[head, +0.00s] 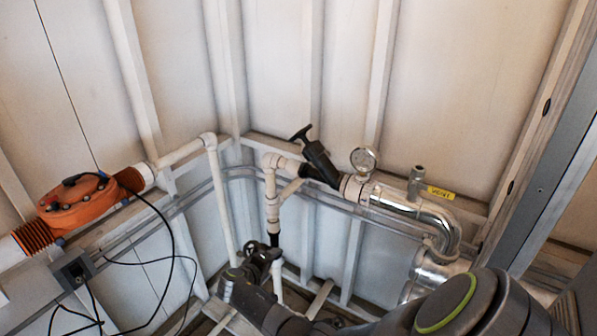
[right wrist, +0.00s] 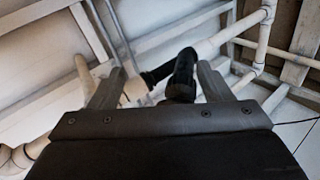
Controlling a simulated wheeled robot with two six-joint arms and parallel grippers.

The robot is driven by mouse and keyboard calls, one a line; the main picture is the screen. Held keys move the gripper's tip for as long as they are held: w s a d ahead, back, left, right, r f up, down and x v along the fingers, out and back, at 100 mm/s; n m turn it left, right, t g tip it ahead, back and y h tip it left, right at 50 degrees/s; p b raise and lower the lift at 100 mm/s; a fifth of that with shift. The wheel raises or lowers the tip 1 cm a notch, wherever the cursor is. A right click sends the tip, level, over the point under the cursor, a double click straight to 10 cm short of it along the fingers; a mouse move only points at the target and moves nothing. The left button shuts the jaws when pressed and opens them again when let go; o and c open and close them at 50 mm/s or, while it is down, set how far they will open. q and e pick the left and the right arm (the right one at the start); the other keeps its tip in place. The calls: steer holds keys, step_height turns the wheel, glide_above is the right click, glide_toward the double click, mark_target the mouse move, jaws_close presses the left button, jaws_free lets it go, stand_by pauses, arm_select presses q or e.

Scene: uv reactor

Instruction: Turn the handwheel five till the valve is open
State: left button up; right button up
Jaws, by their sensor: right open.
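Two black valves show in the head view. The upper valve (head: 320,163) has a slanted body and a black T-shaped handwheel (head: 302,132). A lower black valve (head: 274,240) sits on the vertical white pipe, partly hidden by my arm. No number five can be read on either. My right gripper (head: 257,262) is at the lower valve. In the right wrist view my open gripper (right wrist: 160,85) has its fingers on either side of a black valve handle (right wrist: 181,78), with gaps visible; contact cannot be told. The handle's near end is partly hidden by the gripper body. My left gripper is not in view.
White pipes (head: 222,195) run along the panelled walls. A pressure gauge (head: 363,160), a yellow tag (head: 440,193) and a shiny metal pipe (head: 430,215) are right of the upper valve. An orange unit (head: 75,205) and a grey box with black cables (head: 73,270) are at left.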

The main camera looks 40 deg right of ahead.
steer(key=w+r+m+h, duration=0.2)
steer(key=w+r, duration=0.1)
steer(key=r, duration=0.6)
steer(key=w+r+m+h, duration=0.2)
steer(key=w+r, duration=0.1)
steer(key=r, duration=0.6)
steer(key=m+g+h, duration=0.3)
steer(key=m+g, duration=0.2)
steer(key=m, duration=0.3)
glide_toward(298, 136)
steer(key=d+p, duration=0.1)
steer(key=d, duration=0.3)
steer(key=w+d+f+p, duration=0.1)
steer(key=d+p, duration=0.1)
steer(key=d, duration=0.1)
steer(key=d+p, duration=0.2)
steer(key=d, duration=0.2)
steer(key=shift+w+d+f, duration=0.2)
steer(key=shift+w+d, duration=0.05)
steer(key=shift+d, duration=0.05)
steer(key=shift+d+f, duration=0.1)
steer(key=shift+d, duration=0.4)
